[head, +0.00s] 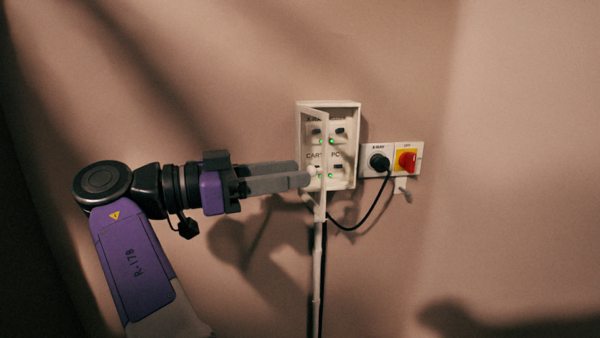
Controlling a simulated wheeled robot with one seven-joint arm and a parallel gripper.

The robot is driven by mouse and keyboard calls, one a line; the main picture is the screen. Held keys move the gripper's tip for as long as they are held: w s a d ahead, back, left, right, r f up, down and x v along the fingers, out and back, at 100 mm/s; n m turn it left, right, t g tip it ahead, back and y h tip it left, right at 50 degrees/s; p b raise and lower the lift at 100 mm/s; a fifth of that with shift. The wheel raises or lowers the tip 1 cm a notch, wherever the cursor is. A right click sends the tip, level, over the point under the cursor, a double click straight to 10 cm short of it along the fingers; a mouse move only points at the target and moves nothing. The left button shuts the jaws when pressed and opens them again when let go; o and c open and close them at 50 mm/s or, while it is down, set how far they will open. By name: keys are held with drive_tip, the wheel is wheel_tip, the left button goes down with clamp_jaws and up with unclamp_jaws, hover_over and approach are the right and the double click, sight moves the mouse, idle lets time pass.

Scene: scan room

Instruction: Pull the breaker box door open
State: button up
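The white breaker box (342,104) is mounted on the wall at the centre of the head view. Its door (324,205) appears as a pale-framed, see-through panel. It stands partly open, swung out from the box's left side toward me. A small white knob (313,170) sits near its free edge. My gripper (306,174) reaches in from the left, with its two grey fingertips at the knob. The fingers overlap in this view, so their gap and any grip on the knob are unclear.
Right of the box is a wall plate with a black plug (379,162) and a red rotary switch (407,161) on yellow. A black cable (362,219) loops below them. A pale conduit (317,280) runs down the wall under the box. The surrounding wall is bare.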

drive_tip(key=shift+v, duration=2.45)
